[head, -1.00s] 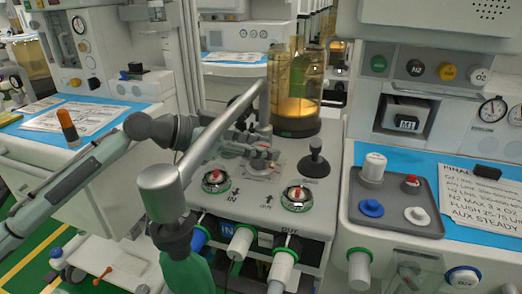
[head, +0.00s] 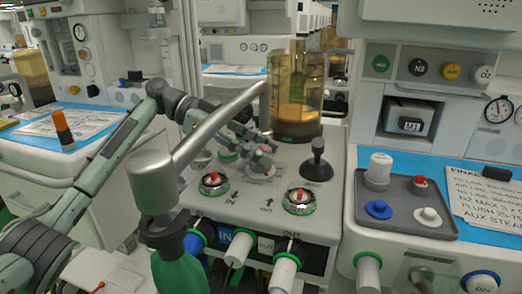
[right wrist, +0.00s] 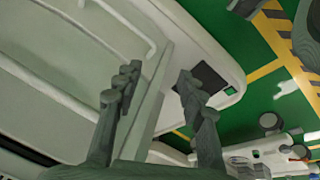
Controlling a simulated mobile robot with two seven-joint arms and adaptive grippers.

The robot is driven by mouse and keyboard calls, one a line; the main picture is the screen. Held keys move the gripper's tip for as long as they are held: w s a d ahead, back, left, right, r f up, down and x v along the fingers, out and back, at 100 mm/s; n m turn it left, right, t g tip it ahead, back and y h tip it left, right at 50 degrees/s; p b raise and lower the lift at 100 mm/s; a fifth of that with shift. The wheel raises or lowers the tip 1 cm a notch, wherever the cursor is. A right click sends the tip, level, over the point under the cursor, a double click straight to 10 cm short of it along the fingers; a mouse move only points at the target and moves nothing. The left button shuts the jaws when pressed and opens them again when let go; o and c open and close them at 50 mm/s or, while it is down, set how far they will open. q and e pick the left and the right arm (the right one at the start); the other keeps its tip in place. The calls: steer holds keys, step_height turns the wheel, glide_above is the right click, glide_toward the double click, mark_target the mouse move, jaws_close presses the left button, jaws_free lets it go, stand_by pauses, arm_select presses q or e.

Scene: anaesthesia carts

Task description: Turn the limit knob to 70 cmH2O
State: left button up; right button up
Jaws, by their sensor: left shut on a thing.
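The limit knob (head: 261,168) is a pale, partly hidden dial with a reddish mark on top. It sits on the white valve panel (head: 240,208) of the centre cart, behind two red-topped dials in the head view. My left gripper (head: 262,151) reaches it from the upper left and is shut on it. The fingers cover much of the knob, and its scale and setting cannot be read. My right gripper (right wrist: 157,85) shows in the right wrist view with its fingers apart and nothing between them, away from the panel.
A red-topped dial (head: 214,183) and another (head: 299,200) stand in front of the knob. A black lever (head: 317,163) stands right of it. A grey metal tube (head: 215,128) crosses in front, above the panel. An amber canister (head: 296,90) stands behind. A grey tray (head: 400,222) lies at right.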

stand_by(0.3)
arm_select(q)
steer(key=o, duration=1.2)
steer(key=v, duration=1.2)
steer(key=shift+w, duration=0.1)
